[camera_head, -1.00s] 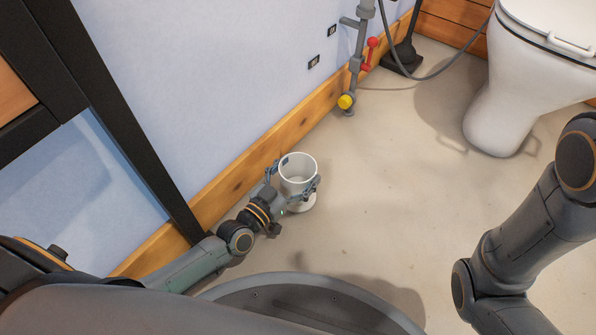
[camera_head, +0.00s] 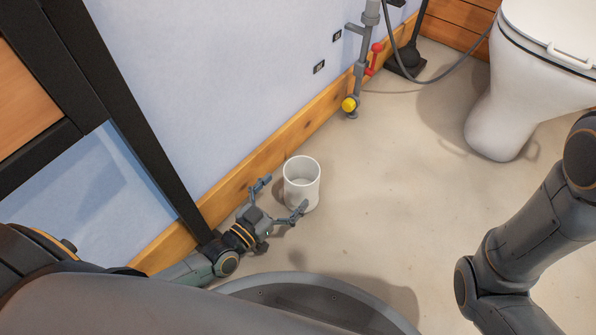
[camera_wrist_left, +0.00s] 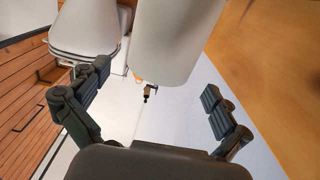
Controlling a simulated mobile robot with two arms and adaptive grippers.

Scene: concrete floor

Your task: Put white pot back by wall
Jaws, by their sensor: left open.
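The white pot (camera_head: 301,186) stands upright on the floor, a short way out from the wooden baseboard, and looks empty inside. My left gripper (camera_head: 282,194) is open just in front of it on the near left side, with one finger toward the baseboard and the other near the pot's lower front. In the left wrist view the pot (camera_wrist_left: 166,40) is beyond the spread fingers of the left gripper (camera_wrist_left: 157,92). My right arm shows at the right, but its gripper is out of view.
The wall (camera_head: 230,80) with its wooden baseboard (camera_head: 262,163) runs along the left. A white toilet (camera_head: 510,90) is at the right. The floor between is clear.

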